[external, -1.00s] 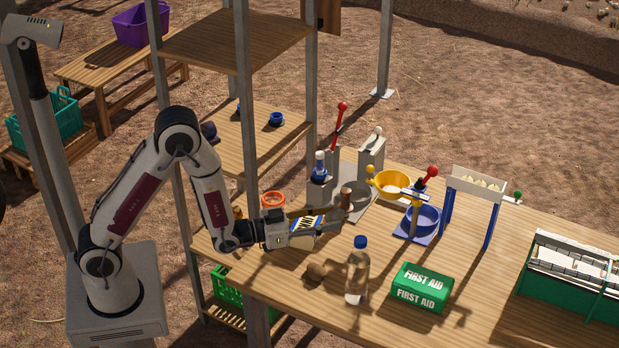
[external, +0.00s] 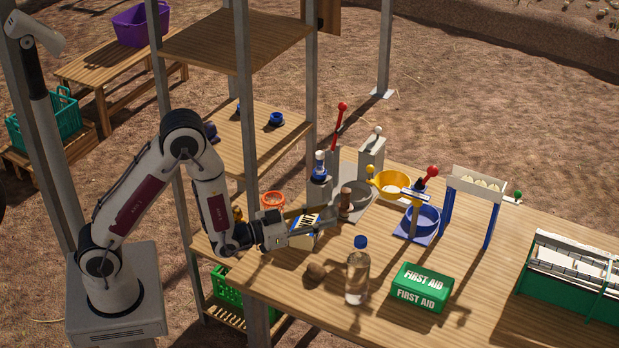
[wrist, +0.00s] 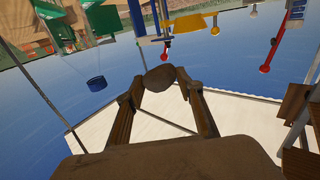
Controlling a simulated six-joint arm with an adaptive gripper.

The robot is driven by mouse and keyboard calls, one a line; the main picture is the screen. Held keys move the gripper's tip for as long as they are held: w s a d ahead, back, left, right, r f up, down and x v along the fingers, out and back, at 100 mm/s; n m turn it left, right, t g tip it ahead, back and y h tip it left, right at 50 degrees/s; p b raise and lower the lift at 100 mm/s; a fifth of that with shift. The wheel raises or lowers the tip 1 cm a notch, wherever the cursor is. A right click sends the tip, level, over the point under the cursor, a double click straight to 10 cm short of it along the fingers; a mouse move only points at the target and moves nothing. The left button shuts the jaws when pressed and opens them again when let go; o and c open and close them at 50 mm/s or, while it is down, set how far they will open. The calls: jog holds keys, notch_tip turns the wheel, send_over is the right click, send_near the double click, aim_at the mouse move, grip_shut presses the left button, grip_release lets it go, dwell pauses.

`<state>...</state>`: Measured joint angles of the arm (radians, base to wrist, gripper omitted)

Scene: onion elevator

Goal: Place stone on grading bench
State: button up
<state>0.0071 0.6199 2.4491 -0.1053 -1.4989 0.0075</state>
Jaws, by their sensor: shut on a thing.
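A brown, rounded stone (wrist: 160,78) sits between the two fingertips in the wrist view. My gripper (external: 338,210) is shut on it above the wooden grading bench (external: 470,300); it also shows in the wrist view (wrist: 161,88). In the external view a small brown piece (external: 346,199) shows at the fingertips, in front of the grey bowl. Whether it touches anything below cannot be told. A second brown, round lump (external: 315,272) lies on the bench, in front of the gripper and apart from it.
A clear bottle (external: 358,275) and a green first aid box (external: 421,287) stand at the bench front. Yellow (external: 393,184) and blue (external: 423,218) bowls, levers and a white-topped stand (external: 478,183) are beyond. Shelf posts (external: 245,120) rise beside my arm.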

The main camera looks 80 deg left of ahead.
jog(key=s+a+f+n+g+y, duration=0.35)
jog(key=s+a+y, duration=0.25)
jog(key=s+a, duration=0.2)
jog(key=s+a+f+n+g+y, duration=0.3)
jog(key=s+a+f+n+y, duration=0.25)
jog(key=s+a, duration=0.2)
jog(key=s+a+r+n+g+y, duration=0.25)
jog(key=s+a+r+g, duration=0.2)
jog(key=a, duration=0.45)
jog(key=s+a+r+n+g+y, duration=0.25)
jog(key=s+a+g, duration=0.2)
jog(key=a, duration=0.55)
jog(key=w+a+r+m+t+h, duration=0.4)
jog(key=w+a+r+m+t, duration=0.1)
jog(key=w+a+t, duration=0.3)
jog(key=shift+w+a+r+t, duration=0.25)
jog(key=shift+w+r+t, duration=0.3)
jog(key=shift+w+r, duration=0.35)
jog(key=shift+w+f+h, duration=0.1)
jog(key=shift+f+h, duration=0.05)
jog(key=shift+h, duration=0.1)
jog(key=shift+f, duration=0.1)
jog(key=shift+f, duration=2.8)
